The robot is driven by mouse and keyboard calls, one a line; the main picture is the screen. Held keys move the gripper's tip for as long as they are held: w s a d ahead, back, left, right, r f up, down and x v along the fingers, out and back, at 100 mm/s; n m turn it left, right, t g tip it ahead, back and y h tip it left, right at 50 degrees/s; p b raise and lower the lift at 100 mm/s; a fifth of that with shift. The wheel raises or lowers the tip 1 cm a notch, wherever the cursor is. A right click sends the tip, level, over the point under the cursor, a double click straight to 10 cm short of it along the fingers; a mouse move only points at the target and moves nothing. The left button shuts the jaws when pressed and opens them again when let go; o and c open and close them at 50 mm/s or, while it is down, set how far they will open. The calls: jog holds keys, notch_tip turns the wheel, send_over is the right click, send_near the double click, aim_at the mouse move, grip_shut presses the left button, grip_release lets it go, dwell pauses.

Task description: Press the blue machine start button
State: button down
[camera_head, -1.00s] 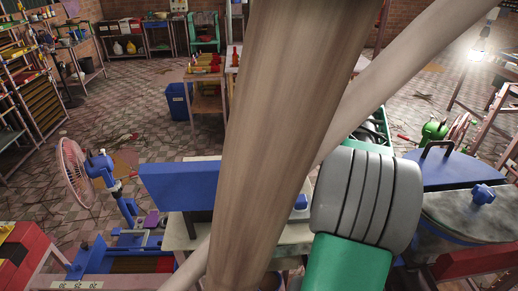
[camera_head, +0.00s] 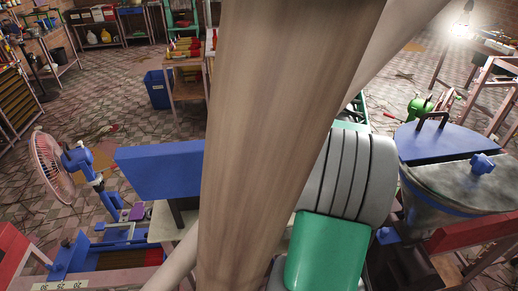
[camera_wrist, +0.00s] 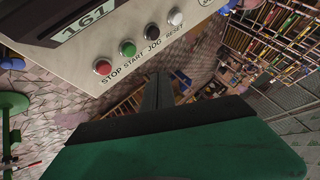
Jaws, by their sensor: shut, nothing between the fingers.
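In the wrist view a pale control panel (camera_wrist: 60,50) fills the upper left, with a display reading 161. It carries a red STOP button (camera_wrist: 103,67), a green START button (camera_wrist: 127,47), a black JOG button (camera_wrist: 152,30) and a white RESET button (camera_wrist: 175,16). My gripper (camera_wrist: 158,80) is shut and empty; its dark fingers show below the panel's lower edge, apart from the START button in the picture. In the head view a blue box-like machine part (camera_head: 160,170) stands left of centre. The buttons do not show there.
A wooden post (camera_head: 290,120) blocks the middle of the head view. A fan (camera_head: 50,165) stands at the left. A blue-lidded drum (camera_head: 440,145) stands at the right, and a blue bin (camera_head: 157,90) behind. Tiled floor is open at the back left.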

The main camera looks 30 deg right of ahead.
aim_at(261, 144)
notch_tip(261, 144, down, 5)
jog(key=b, duration=0.3)
jog(key=shift+f, duration=0.1)
dwell(1.8)
jog(key=shift+f, duration=0.35)
jog(key=shift+f+b, duration=0.4)
jog(key=shift+f, duration=0.1)
dwell(0.7)
jog(key=shift+r+p, duration=0.85)
jog(key=shift+r, duration=0.1)
notch_tip(261, 144, up, 5)
jog(key=p, duration=0.4)
jog(key=shift+r+p, duration=0.1)
jog(key=shift+p, duration=0.2)
